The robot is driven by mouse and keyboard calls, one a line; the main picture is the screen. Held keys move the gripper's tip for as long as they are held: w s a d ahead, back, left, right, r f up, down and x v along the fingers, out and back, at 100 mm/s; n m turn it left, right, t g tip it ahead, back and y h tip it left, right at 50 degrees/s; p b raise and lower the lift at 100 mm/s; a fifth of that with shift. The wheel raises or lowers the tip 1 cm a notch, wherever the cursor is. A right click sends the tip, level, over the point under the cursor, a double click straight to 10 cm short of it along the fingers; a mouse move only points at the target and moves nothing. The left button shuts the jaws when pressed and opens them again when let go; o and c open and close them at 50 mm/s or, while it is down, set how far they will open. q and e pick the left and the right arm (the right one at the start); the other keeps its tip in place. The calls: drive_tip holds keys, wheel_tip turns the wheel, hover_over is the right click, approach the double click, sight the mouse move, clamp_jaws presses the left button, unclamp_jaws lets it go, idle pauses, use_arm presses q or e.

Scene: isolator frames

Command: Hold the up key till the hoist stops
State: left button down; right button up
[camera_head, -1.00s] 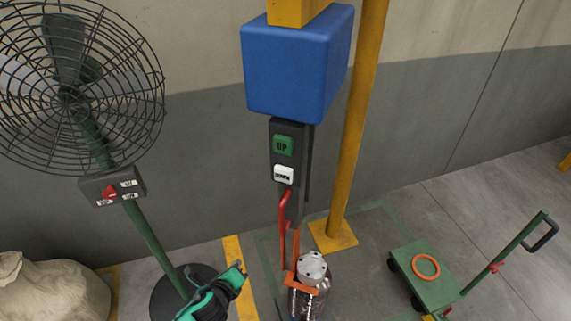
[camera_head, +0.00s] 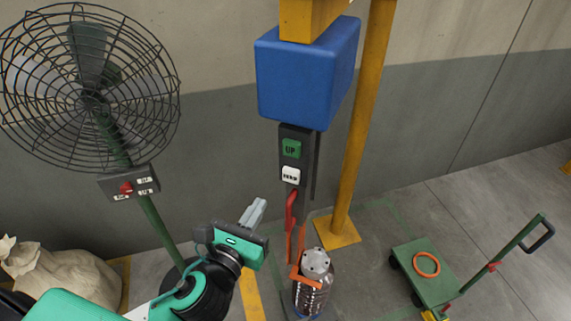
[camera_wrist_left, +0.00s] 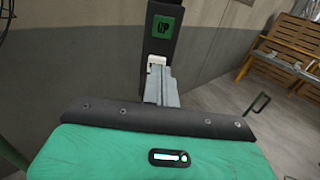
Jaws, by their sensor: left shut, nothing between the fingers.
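The green UP key (camera_head: 291,149) sits at the top of a dark pendant control box (camera_head: 298,131) below the blue hoist housing (camera_head: 305,80). A white key (camera_head: 290,175) lies under it. My left gripper (camera_head: 256,208) is shut and empty, to the left of and below the keys in the head view. In the left wrist view the closed fingers (camera_wrist_left: 161,84) point up at the pendant, with the UP key (camera_wrist_left: 163,27) above their tips. The white key (camera_wrist_left: 157,61) is partly hidden behind them. I cannot tell contact. My right gripper is out of view.
A caged fan (camera_head: 90,95) with a switch box stands at the left, above a sack (camera_head: 60,280). A metal cylinder (camera_head: 312,290) hangs below an orange bracket. A yellow post (camera_head: 361,130) and a green cart (camera_head: 428,275) stand to the right.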

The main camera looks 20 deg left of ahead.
use_arm(q)
drive_tip(key=b, duration=0.6)
approach(289, 157)
drive_tip(key=w+p, duration=0.1)
drive_tip(key=w, duration=0.1)
drive_tip(key=w+p, duration=0.1)
drive_tip(key=w, duration=0.2)
drive_tip(key=shift+w+d+r+p, duration=0.15)
drive_tip(key=shift+w+d+p, duration=0.1)
drive_tip(key=shift+p, duration=0.1)
drive_tip(key=shift+w+d, duration=0.1)
drive_tip(key=shift+w, duration=0.6)
